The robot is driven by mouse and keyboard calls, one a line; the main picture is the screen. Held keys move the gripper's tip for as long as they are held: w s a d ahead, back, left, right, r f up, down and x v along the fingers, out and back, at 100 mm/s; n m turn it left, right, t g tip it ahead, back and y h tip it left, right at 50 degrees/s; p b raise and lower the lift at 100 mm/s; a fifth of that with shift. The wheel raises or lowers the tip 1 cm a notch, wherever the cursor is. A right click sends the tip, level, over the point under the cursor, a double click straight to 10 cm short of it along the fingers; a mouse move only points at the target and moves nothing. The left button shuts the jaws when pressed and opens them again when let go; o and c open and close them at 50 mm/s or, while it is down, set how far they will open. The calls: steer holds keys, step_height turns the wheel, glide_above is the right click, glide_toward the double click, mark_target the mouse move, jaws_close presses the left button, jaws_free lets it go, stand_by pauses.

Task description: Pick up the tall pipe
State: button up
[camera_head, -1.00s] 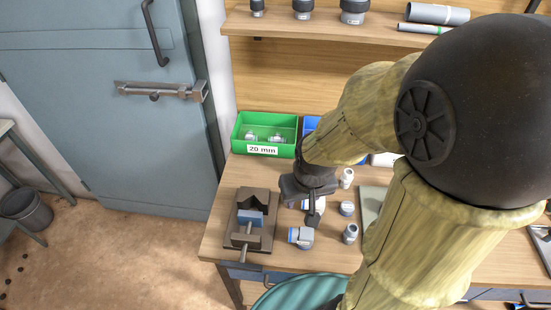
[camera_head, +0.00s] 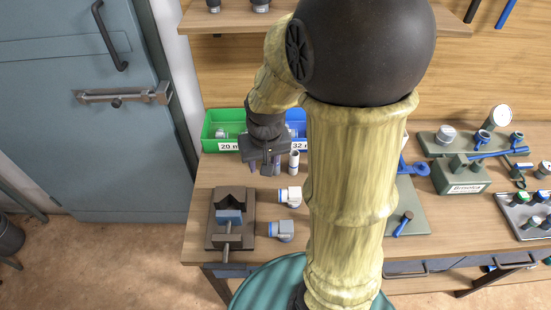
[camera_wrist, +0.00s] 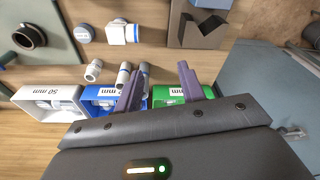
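A grey upright pipe piece with a pale rim (camera_head: 294,161) stands on the bench just right of my gripper (camera_head: 265,166) in the head view. In the wrist view two grey pipe pieces stand close together, one beside the left finger (camera_wrist: 124,72) and one between the fingers (camera_wrist: 144,70). A shorter pale fitting (camera_wrist: 93,70) stands further left. I cannot tell for certain which is the tall pipe. My gripper also shows in the wrist view (camera_wrist: 160,82), open, with nothing seen gripped. Its fingers point down in front of the bins, and the left finger partly hides the pipes.
A green bin (camera_head: 208,131), a blue bin (camera_head: 297,143) and a white bin (camera_wrist: 40,102) line the bench's back. My arm hides the bench's middle.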

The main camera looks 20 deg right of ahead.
steer(key=w+d+r+m+g+p, duration=0.1)
steer(key=w+d+m+g+p, duration=0.1)
steer(key=w+d, duration=0.6)
steer(key=w+m, duration=0.1)
steer(key=w, duration=0.3)
steer(key=shift+w+d+r, duration=0.3)
steer(key=shift+w+d, duration=0.1)
step_height(320, 180, down, 12)
steer(key=p, duration=0.3)
steer(key=shift+f, duration=0.15)
steer(key=shift+p, duration=0.3)
steer(key=shift+s+f+p, duration=0.2)
steer(key=shift+f+p, duration=1)
steer(key=shift+f, duration=1.35)
